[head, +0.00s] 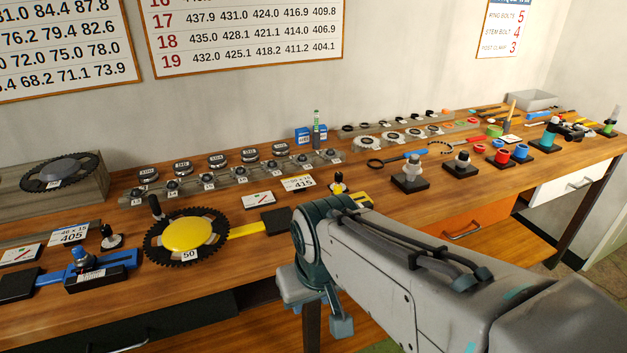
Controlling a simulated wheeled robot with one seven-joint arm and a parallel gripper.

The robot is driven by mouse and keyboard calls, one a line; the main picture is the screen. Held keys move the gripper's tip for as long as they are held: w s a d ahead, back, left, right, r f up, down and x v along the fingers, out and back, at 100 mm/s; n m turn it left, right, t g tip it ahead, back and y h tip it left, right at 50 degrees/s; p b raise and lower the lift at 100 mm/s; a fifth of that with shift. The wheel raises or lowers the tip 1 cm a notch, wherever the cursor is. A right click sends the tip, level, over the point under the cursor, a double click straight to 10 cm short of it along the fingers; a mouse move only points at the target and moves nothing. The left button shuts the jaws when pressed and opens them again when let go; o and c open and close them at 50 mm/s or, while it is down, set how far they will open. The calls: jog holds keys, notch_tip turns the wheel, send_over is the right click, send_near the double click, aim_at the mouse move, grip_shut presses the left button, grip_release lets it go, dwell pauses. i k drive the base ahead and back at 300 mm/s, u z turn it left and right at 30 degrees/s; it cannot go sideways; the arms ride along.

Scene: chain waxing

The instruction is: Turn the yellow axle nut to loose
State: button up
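A small yellow part with a dark top (338,187) stands upright on the bench just behind my arm; it may be the yellow axle nut, but it is too small to be sure. A yellow and black piece (363,199) lies beside it, partly hidden by my arm. The turn state of the nut cannot be read. My arm reaches in from the lower right, and its bent joint is in front of the bench. I cannot make out my gripper's fingers.
A black chainring with a yellow disc (190,234) and a yellow bar (246,230) lie left of my arm. A blue clamp-like tool (85,262) is at the far left. Fixtures on black bases (410,180) stand to the right. Bare wood shows near the front edge.

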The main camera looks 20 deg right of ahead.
aim_at(338, 188)
jog(key=z, duration=0.55)
jog(key=k, duration=0.65)
jog(key=z, duration=0.85)
jog(key=i, duration=1.25)
jog(key=u, duration=0.6)
